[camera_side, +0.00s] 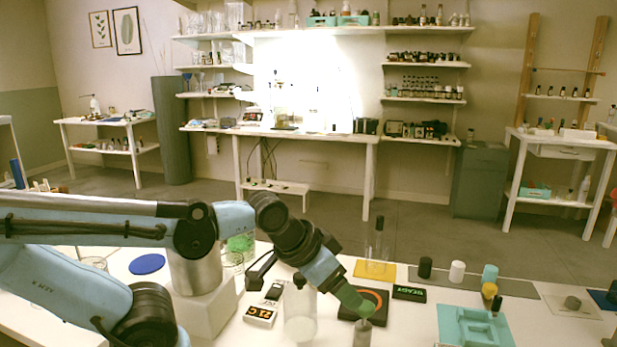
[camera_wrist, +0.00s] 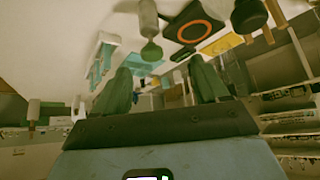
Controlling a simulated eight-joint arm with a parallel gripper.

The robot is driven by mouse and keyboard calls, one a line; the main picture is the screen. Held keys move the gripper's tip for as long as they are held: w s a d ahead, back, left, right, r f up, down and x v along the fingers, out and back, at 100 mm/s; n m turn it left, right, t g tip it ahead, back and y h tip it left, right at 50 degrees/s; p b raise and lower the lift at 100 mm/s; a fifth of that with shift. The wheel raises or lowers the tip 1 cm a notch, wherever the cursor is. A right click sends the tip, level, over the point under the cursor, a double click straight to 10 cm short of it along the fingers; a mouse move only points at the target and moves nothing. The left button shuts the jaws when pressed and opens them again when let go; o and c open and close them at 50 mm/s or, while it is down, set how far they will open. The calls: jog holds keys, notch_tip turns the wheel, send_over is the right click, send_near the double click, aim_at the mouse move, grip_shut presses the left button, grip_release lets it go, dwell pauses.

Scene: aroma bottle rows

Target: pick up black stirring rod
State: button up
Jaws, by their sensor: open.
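A black-topped upright piece (camera_side: 379,240), which looks like the black stirring rod, stands on the yellow mat (camera_side: 362,271) behind the dark pad with an orange ring. In the wrist view a dark rounded piece (camera_wrist: 250,14) shows at the upper right and may be the same rod. My gripper (camera_side: 357,302) is low over the front of the table, nearer the camera than the rod and apart from it. Its two green fingers (camera_wrist: 160,88) are spread with nothing held between them. A grey-topped piece (camera_side: 362,334) stands just below the fingertips; in the wrist view a grey-green knob (camera_wrist: 151,51) shows beyond them.
The orange-ringed pad (camera_side: 350,317) and a black lettered sign (camera_side: 409,293) lie beside my gripper. A teal tray (camera_side: 474,328) and capped pieces, black (camera_side: 425,267), white (camera_side: 457,271) and teal (camera_side: 490,273), are at right.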

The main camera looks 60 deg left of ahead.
jog(key=c, duration=0.4)
jog(key=shift+c, duration=0.2)
notch_tip(320, 180, up, 10)
jog(key=n+g, duration=0.5)
jog(key=g, duration=0.1)
send_over(380, 216)
jog(key=s, duration=0.2)
jog(key=shift+m+y, duration=0.3)
jog(key=shift+y, duration=0.1)
jog(key=shift+w+d+f, duration=0.1)
jog(key=shift+w+f, duration=0.25)
jog(key=shift+f, duration=1.55)
jog(key=shift+w+a+f, duration=0.1)
jog(key=shift+w+f, duration=0.2)
jog(key=shift+f, duration=1.65)
jog(key=shift+w+d+f, duration=0.1)
jog(key=shift+w+f, duration=0.25)
jog(key=shift+f, duration=1.55)
